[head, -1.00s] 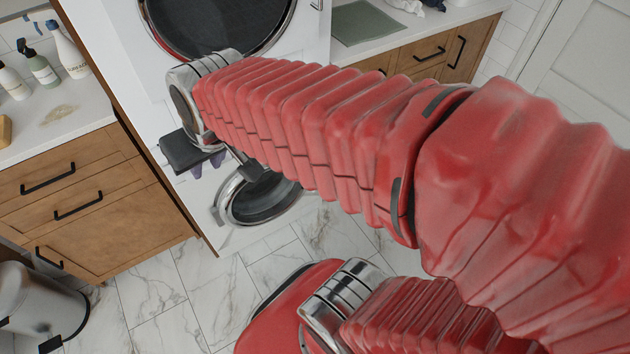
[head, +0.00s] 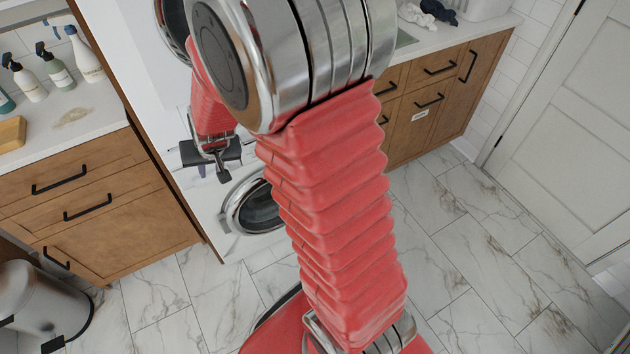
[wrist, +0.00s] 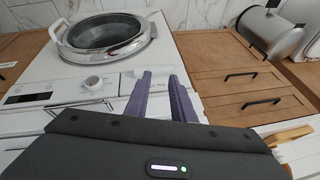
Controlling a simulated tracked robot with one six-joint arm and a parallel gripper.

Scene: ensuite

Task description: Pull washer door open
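The washer (head: 212,212) is the lower white machine in the head view. Its round chrome-rimmed door (head: 257,208) has dark glass and lies below my gripper (head: 218,165). In the wrist view the washer door (wrist: 105,36) is at upper left, with a light handle (wrist: 58,32) at its left rim. The door looks closed or nearly so; a small gap cannot be ruled out. In the wrist view my gripper (wrist: 160,85) has two purple fingers, apart and empty, in front of the washer's control panel (wrist: 65,92). They are clear of the door.
A second machine (head: 165,85) with a dark round door sits above the washer. Wooden drawers (head: 85,190) stand left, with bottles (head: 55,72) on top. A bin (head: 45,295) is at lower left. Marble floor (head: 470,260) is open at right.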

